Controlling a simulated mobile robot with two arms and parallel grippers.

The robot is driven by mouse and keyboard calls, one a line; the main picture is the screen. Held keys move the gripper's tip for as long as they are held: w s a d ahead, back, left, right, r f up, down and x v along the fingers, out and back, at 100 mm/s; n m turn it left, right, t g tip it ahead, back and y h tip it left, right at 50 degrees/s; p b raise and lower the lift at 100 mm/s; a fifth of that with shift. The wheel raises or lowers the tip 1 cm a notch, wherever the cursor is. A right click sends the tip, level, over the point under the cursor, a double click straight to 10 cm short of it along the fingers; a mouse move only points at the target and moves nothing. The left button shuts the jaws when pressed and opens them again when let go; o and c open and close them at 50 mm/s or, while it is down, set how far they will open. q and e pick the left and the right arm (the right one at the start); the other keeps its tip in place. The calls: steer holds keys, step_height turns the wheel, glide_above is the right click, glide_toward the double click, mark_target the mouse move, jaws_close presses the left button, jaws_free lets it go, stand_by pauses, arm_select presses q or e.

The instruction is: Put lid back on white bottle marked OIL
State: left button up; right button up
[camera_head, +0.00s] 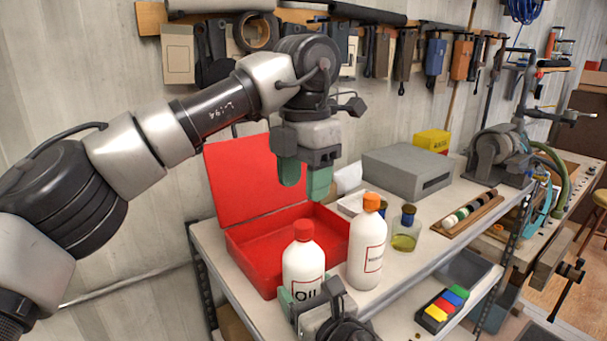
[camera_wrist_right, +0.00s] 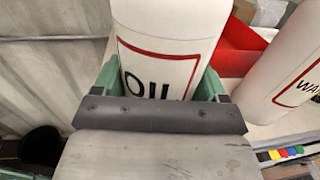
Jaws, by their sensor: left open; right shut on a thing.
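The white bottle marked OIL (camera_head: 303,266) stands upright at the front of the shelf top, with a red lid (camera_head: 303,229) on its top. I cannot tell whether the lid is screwed tight. My right gripper (camera_head: 311,296) is shut around the lower part of this bottle. The right wrist view shows its green fingers on both sides of the OIL bottle (camera_wrist_right: 170,25), whose top is out of that view. My left gripper (camera_head: 304,180) is open, empty and pointing down above the red lid, with a gap between them.
A second white bottle (camera_head: 366,250) with an orange lid stands close on the right. An open red case (camera_head: 262,250) lies behind. A glass flask (camera_head: 405,232), a grey box (camera_head: 406,172) and a rack of rolls (camera_head: 468,213) stand farther right.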

mark_target(303, 224)
arm_select(q)
steer(key=n, duration=0.4)
steer(key=shift+r, duration=0.15)
steer(key=n, duration=0.3)
steer(key=shift+r+n, duration=0.1)
steer(key=shift+n, duration=0.3)
steer(key=shift+f, duration=4)
